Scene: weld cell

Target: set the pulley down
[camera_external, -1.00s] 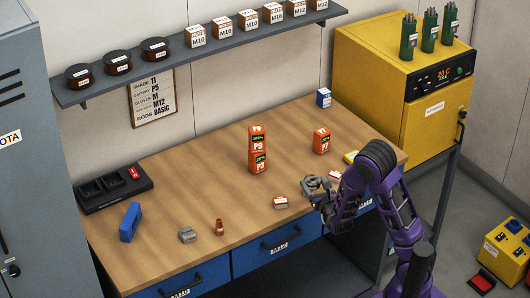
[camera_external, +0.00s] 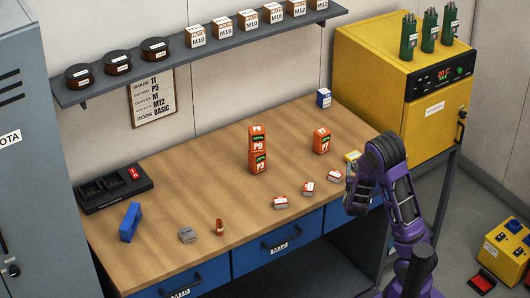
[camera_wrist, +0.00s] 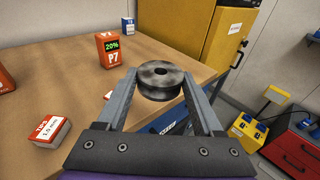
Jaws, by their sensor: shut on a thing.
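The pulley (camera_wrist: 160,90), a dark grey grooved wheel with a centre hole, is in the wrist view. My gripper (camera_wrist: 159,78) is shut on it, with one finger on each side. The pulley appears near the right edge of the wooden table (camera_wrist: 78,74). I cannot tell whether its underside touches the tabletop or hangs above it. In the external view my arm hides the pulley and most of the gripper, at the table's front right.
An orange P7 battery (camera_wrist: 109,50) stands left of the pulley. A small red-and-white box (camera_wrist: 47,132) lies nearer; several sit along the front edge. A stacked battery pair (camera_external: 258,150) stands mid-table. The yellow cabinet (camera_external: 400,80) is to the right. The tabletop's left middle is clear.

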